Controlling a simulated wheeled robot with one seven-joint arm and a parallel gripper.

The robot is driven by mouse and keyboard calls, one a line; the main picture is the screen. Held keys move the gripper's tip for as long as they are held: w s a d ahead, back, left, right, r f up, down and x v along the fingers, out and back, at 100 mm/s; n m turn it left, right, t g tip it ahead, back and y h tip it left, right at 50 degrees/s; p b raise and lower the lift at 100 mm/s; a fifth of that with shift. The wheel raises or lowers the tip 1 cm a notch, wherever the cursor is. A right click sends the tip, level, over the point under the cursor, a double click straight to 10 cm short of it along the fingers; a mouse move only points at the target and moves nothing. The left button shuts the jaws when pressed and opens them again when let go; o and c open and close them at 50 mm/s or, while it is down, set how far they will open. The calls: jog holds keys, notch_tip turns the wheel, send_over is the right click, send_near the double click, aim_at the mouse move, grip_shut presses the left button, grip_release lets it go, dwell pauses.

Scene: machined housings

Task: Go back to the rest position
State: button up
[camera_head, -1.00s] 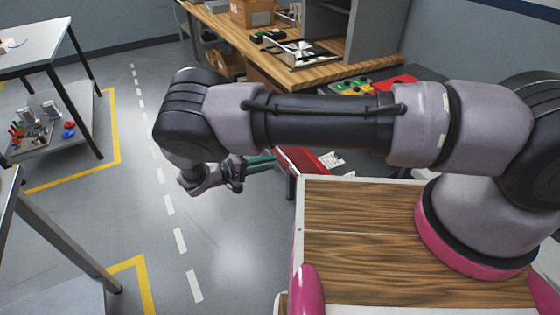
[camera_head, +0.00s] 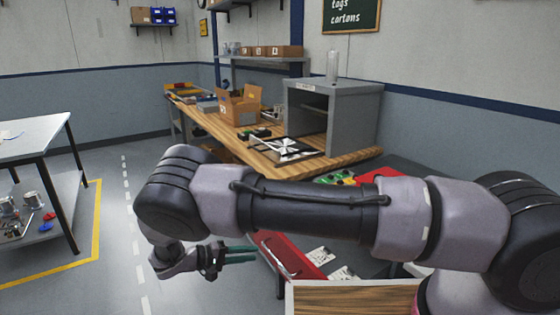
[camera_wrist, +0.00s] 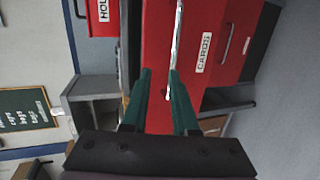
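My gripper (camera_head: 255,252) is at the end of my bent arm, left of centre in the head view. It hangs in the air, with its green fingers pointing right towards the red drawer cabinet (camera_head: 283,250). In the wrist view my gripper (camera_wrist: 160,72) shows two green fingers apart with a gap between them. Nothing is held in the gap. Behind the fingertips is the red front of the cabinet (camera_wrist: 230,25), with a label reading "CARDS". I cannot tell the exact distance to it.
A wooden workbench (camera_head: 350,160) holds a grey open-fronted box (camera_head: 350,92), a cardboard box (camera_head: 238,108) and a black-framed plate (camera_head: 290,148). A grey table (camera_head: 35,135) stands at left, with parts on its lower shelf. Floor between is clear.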

jog(key=w+d+r+m+g+y, duration=0.25)
jog(key=d+r, duration=0.25)
jog(key=r, duration=0.4)
jog(key=w+d+r+m+g+y, duration=0.1)
jog(key=w+d+r+g+y, duration=0.2)
jog(key=r, duration=0.6)
jog(key=w+d+r+m+g+y, duration=0.2)
jog(key=d+r, duration=0.4)
jog(key=r, duration=0.2)
jog(key=s+d+r+m+y, duration=0.1)
jog(key=s+d+r+y, duration=0.15)
jog(key=d+r, duration=0.4)
jog(key=s+d+r+m+y, duration=0.1)
jog(key=d+r+y, duration=0.2)
jog(key=d+r, duration=0.35)
jog(key=s+d+r+m+t+y, duration=0.1)
jog(key=s+d+r+t, duration=0.3)
jog(key=s, duration=0.3)
jog(key=s+d+r+m+t, duration=0.1)
jog(key=s+d+r+t, duration=0.3)
jog(key=s+r, duration=0.3)
jog(key=shift+s+d+r+y, duration=0.15)
jog(key=shift+s+d+y, duration=0.25)
jog(key=shift+d, duration=0.1)
